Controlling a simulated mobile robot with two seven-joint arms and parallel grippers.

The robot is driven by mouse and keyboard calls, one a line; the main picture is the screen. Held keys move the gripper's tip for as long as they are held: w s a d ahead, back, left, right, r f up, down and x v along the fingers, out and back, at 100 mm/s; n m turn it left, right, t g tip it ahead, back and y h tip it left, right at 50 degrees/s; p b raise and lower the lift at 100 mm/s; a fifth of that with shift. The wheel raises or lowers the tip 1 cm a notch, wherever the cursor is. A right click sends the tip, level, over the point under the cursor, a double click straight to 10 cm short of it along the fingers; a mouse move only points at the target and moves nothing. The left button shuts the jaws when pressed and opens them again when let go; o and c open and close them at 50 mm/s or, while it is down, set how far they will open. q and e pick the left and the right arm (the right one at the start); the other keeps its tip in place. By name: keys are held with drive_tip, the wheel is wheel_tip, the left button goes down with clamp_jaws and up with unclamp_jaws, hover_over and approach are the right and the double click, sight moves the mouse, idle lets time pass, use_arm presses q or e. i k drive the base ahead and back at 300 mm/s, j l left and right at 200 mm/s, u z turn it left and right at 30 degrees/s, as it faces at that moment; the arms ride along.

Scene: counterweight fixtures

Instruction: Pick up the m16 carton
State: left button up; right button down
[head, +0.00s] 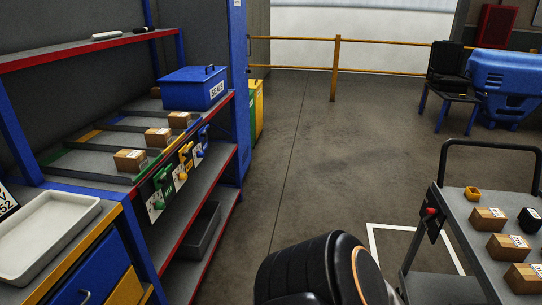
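Small brown cartons with white labels stand in two places, and the labels are too small to read, so I cannot tell which is the m16 carton. On the shelf at the left are a front carton (130,160), a middle carton (158,137) and a back carton (180,120), each in its own lane. On the grey cart (457,205) at the right are a far carton (487,219), a middle carton (507,247) and a near carton (523,279). Neither gripper is in view; only a dark part of my own arm shows at the bottom middle.
A blue lidded box (193,89) sits at the shelf's back. A pale tray (45,232) lies at the left. Green, yellow and blue handles hang along the shelf front. Floor between is clear.

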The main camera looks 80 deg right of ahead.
sight(489, 219)
drive_tip(key=z, duration=4.05)
drive_tip(key=i+j+z, duration=0.15)
drive_tip(key=i+j, duration=0.2)
drive_tip(key=i+j+z, duration=0.1)
drive_tip(key=i+j, duration=0.2)
drive_tip(key=i+j+z, duration=0.15)
drive_tip(key=i+j, duration=0.15)
drive_tip(key=j, duration=0.15)
drive_tip(key=i+j+z, duration=0.1)
drive_tip(key=i+j, duration=0.15)
drive_tip(key=j, duration=0.2)
